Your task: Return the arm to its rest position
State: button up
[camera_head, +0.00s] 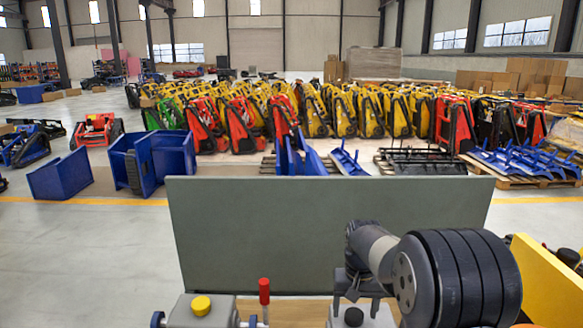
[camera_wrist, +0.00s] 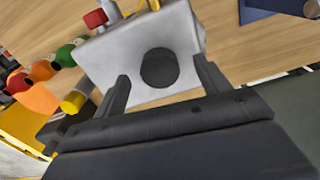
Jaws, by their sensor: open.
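My gripper (camera_head: 357,298) points down at the right of the head view, below the dark grey end of my arm. It is open, with one finger on each side of a black round knob (camera_head: 354,316) on a light grey box (camera_head: 338,318). In the wrist view my gripper (camera_wrist: 163,80) also shows open. The black knob (camera_wrist: 159,68) appears between the fingers there, with a visible gap on both sides. Nothing is held. I cannot tell the exact height of the fingertips above the box.
A grey-green upright panel (camera_head: 320,225) stands behind the bench. A second box with a yellow button (camera_head: 201,305) and a red-topped lever (camera_head: 264,292) are to the left. A yellow panel (camera_head: 548,285) stands at right. Orange and green parts (camera_wrist: 40,92) lie beside the box.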

jog(key=shift+f+n, duration=0.2)
jog(key=shift+n, duration=0.2)
jog(key=n, duration=0.3)
jog(key=shift+n, duration=0.4)
jog(key=n, duration=0.4)
jog(key=shift+n, duration=0.3)
jog(key=n, duration=0.9)
jog(key=shift+r+n, duration=0.15)
jog(key=shift+n, duration=0.25)
jog(key=shift+m, duration=0.4)
